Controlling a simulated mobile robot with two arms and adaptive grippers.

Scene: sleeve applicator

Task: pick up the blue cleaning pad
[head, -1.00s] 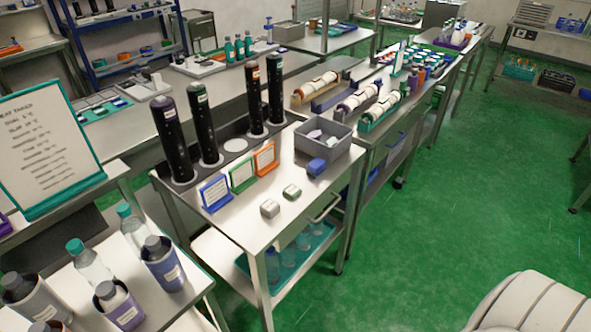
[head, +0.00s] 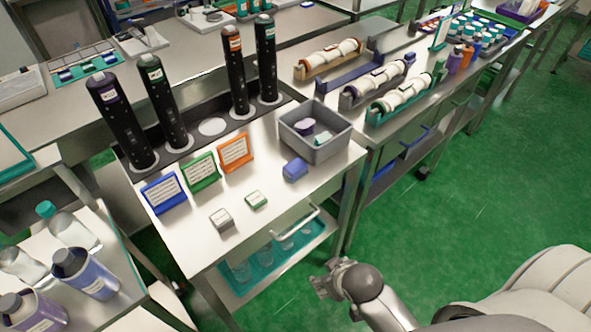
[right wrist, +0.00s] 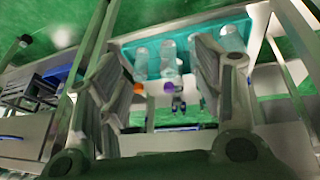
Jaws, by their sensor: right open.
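The blue cleaning pad (head: 295,169) is a small rounded blue block on the steel cart top, just in front of the grey bin. It stands apart from the other small blocks. My right gripper (head: 325,278) is in the lower middle of the head view, below and to the right of the cart's front edge, well away from the pad. In the right wrist view my right gripper (right wrist: 165,85) has its fingers spread with nothing held between them. The pad cannot be made out in the right wrist view. My left gripper is not in view.
A grey bin (head: 322,148) holds small pads. A grey block (head: 221,220) and a green-and-white block (head: 256,200) lie nearby. Blue, green and orange (head: 235,151) sign cards stand behind, with tall dark cylinders (head: 160,103). A cart handle (head: 290,226) juts out above a teal tray (head: 270,262).

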